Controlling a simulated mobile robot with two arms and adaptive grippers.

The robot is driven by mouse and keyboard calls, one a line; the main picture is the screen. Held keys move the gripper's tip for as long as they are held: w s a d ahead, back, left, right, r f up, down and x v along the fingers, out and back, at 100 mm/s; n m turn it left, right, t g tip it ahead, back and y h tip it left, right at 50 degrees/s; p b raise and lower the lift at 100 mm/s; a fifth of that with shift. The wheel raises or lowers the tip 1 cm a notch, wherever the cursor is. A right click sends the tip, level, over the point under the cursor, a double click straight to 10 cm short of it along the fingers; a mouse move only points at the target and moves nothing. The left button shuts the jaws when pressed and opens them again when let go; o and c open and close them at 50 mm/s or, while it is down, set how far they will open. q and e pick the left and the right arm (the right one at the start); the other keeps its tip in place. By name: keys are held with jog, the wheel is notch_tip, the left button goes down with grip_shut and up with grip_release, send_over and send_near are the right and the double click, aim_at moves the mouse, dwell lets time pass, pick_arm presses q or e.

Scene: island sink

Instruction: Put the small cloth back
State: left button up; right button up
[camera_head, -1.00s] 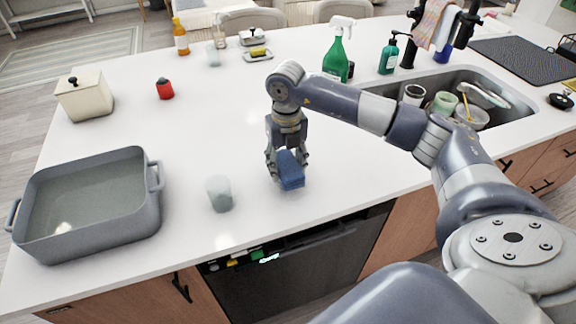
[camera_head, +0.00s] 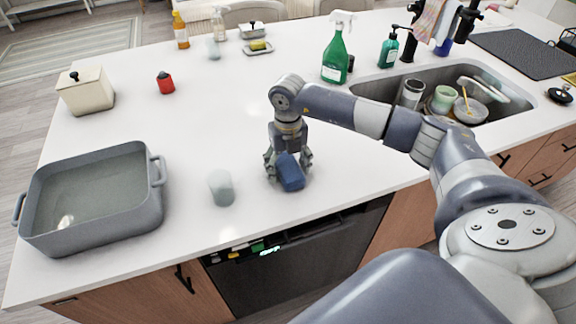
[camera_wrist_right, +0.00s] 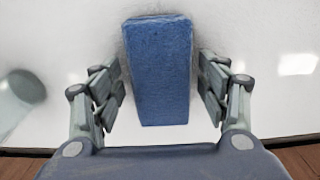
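A small blue cloth (camera_head: 290,172), folded into a thick block, is at the front part of the white counter. It also shows in the right wrist view (camera_wrist_right: 158,72). My right gripper (camera_head: 287,169) is low over the counter with its fingers on either side of the cloth. In the right wrist view the fingers (camera_wrist_right: 160,95) are apart, with narrow gaps between them and the cloth's sides. My left gripper is not in view.
A frosted cup (camera_head: 221,188) stands left of the cloth, and a grey baking dish (camera_head: 150,215) is farther left. A green spray bottle (camera_head: 336,58) stands behind my right arm. The sink (camera_head: 515,105) holds dishes. Two cloths (camera_head: 432,22) hang near the faucet.

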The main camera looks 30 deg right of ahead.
aim_at(288, 166)
jog(key=shift+r, duration=0.1)
jog(key=shift+r, duration=0.2)
jog(key=shift+w+r, duration=0.1)
jog(key=shift+r, duration=0.2)
notch_tip(288, 166, up, 11)
jog(key=b, duration=0.3)
dwell(0.4)
